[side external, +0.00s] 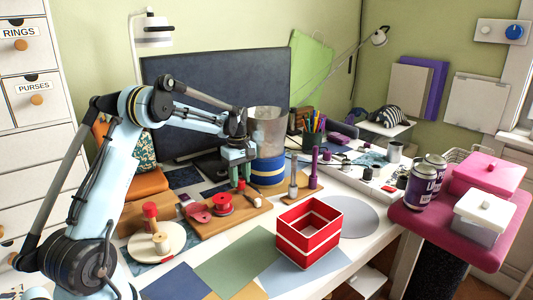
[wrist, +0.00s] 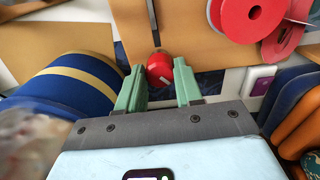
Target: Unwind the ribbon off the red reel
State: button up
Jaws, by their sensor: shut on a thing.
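The red reel (side external: 223,203) lies on a wooden board (side external: 243,213) in the side view. In the wrist view its round red flange (wrist: 252,14) shows at the top right, cut by the frame. My gripper (side external: 238,179) points down at the board's back edge, behind and right of the reel. In the wrist view its green fingers (wrist: 160,78) are shut on a small round red knob (wrist: 160,69). The knob shows just below the fingers in the side view (side external: 241,185). I cannot make out whether a ribbon runs from the knob to the reel.
A blue drum with a gold band (side external: 269,171) stands close behind my gripper, a clear container on it. A pink-red piece (side external: 200,213) lies left of the reel. A white round base (side external: 155,243) stands at left, a red open box (side external: 309,232) at front right.

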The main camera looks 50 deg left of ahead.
aim_at(240, 180)
jog(key=shift+n, duration=0.6)
jog(key=o, duration=1)
jog(key=shift+o, duration=0.2)
jog(key=shift+r, duration=0.1)
notch_tip(240, 180, up, 12)
